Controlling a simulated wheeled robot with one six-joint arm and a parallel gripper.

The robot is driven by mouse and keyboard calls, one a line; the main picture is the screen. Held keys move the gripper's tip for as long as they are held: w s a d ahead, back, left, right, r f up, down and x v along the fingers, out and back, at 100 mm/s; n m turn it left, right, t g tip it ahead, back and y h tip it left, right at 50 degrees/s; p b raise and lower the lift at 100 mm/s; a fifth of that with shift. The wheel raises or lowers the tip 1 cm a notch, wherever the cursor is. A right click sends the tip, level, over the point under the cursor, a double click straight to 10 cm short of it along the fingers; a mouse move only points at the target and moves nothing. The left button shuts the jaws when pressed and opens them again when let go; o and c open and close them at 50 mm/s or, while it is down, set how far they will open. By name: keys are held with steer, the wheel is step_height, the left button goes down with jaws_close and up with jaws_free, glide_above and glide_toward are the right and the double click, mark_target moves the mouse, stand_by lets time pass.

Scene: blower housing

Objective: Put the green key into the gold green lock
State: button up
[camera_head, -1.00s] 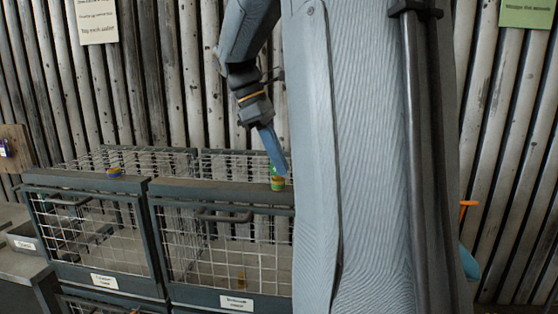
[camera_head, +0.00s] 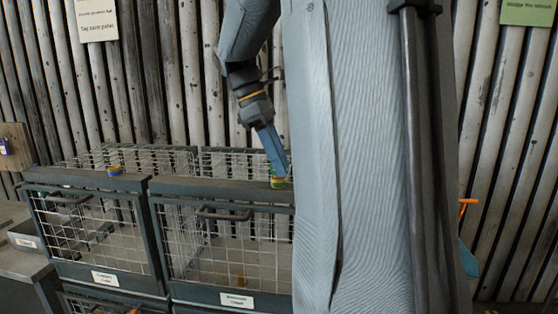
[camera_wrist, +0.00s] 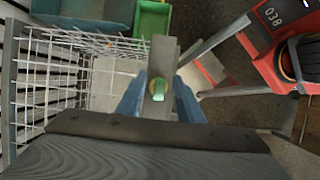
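My gripper (camera_head: 280,172) points down over the top beam of the right wire crate. In the wrist view, my gripper (camera_wrist: 159,78) has its two blue fingers apart, one on each side of the green key (camera_wrist: 158,90), with a gap on both sides. The key appears to stand in the gold ring of the gold green lock (camera_wrist: 153,86) on the grey beam. In the head view, the lock (camera_head: 278,183) shows gold and green just below the fingertips. How deep the key sits cannot be told.
A second gold lock with blue (camera_head: 114,171) sits on the left crate's beam (camera_head: 75,179). The wrist view shows a green bin (camera_wrist: 153,18) and a red machine marked 038 (camera_wrist: 275,50). The right crate (camera_head: 225,250) has wire mesh and a front handle.

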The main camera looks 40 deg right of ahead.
steer(key=b+v, duration=0.2)
steer(key=v, duration=0.5)
steer(key=shift+r, duration=0.35)
steer(key=shift+w+a, duration=0.1)
steer(key=shift+w, duration=0.05)
